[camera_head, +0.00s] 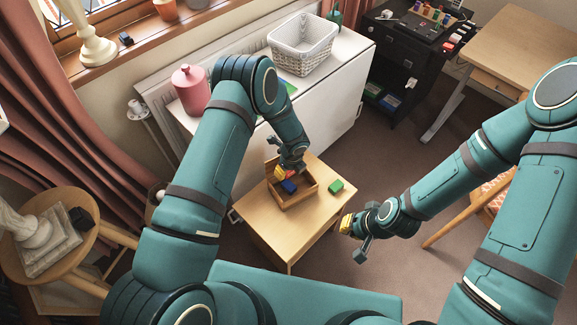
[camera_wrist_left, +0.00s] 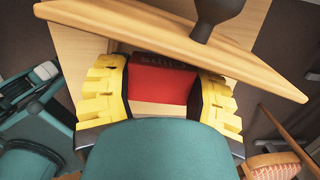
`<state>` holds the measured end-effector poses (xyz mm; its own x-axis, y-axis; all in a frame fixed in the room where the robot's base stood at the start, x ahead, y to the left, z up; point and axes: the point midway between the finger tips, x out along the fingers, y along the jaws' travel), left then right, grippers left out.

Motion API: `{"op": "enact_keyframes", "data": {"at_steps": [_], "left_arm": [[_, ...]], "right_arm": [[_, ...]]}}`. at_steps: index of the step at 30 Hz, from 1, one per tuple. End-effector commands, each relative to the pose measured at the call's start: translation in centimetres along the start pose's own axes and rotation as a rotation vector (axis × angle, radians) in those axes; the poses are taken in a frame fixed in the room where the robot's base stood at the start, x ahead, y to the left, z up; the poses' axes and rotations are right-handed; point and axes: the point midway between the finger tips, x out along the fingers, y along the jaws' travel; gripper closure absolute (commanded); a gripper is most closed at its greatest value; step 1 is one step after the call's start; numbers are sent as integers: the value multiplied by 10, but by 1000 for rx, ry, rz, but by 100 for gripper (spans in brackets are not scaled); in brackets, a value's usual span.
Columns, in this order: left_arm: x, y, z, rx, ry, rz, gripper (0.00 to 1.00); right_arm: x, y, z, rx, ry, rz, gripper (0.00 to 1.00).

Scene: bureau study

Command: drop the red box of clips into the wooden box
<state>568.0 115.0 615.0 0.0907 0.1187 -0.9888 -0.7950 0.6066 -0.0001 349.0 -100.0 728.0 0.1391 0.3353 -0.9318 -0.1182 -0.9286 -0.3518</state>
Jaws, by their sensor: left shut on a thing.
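The red box of clips (camera_wrist_left: 160,78) is between the yellow fingertips of my left gripper (camera_wrist_left: 165,100) in the left wrist view. That gripper is shut on it. In the head view my left gripper (camera_head: 286,172) is over the wooden box (camera_head: 302,196), and the red box is mostly hidden there. The wooden box stands open on the small wooden table (camera_head: 263,222). A blue box (camera_head: 290,187) shows inside it. My right gripper (camera_head: 355,238) hangs to the right of the table, empty, with its fingers apart.
A white cabinet (camera_head: 335,85) behind carries a white basket (camera_head: 303,45) and a pink canister (camera_head: 189,90). A round stool (camera_head: 75,205) stands at the left. Open floor lies right of the table.

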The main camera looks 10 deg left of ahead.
Motion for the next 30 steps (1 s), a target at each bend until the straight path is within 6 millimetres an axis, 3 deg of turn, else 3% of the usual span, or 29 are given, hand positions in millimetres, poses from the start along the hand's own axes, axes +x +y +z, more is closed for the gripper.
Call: {"op": "enact_keyframes", "data": {"at_steps": [4,12,13,15,16,26,30], "left_arm": [[12,0,-2,-1,0,0,78],[13,0,-2,-2,-1,0,78],[13,0,-2,-2,-1,0,37],[13,0,-2,-2,-1,0,12],[13,0,-2,-2,-1,0,7],[12,0,-2,-2,0,0,7],[0,-1,-1,-2,-1,-2,7]], "right_arm": [[7,3,-1,-1,3,0,100],[7,2,-1,-1,4,0,100],[7,2,-1,-1,4,0,100],[7,2,-1,-1,4,0,100],[7,2,-1,-1,4,0,100],[7,2,-1,-1,4,0,100],[7,2,-1,-1,4,0,100]]}}
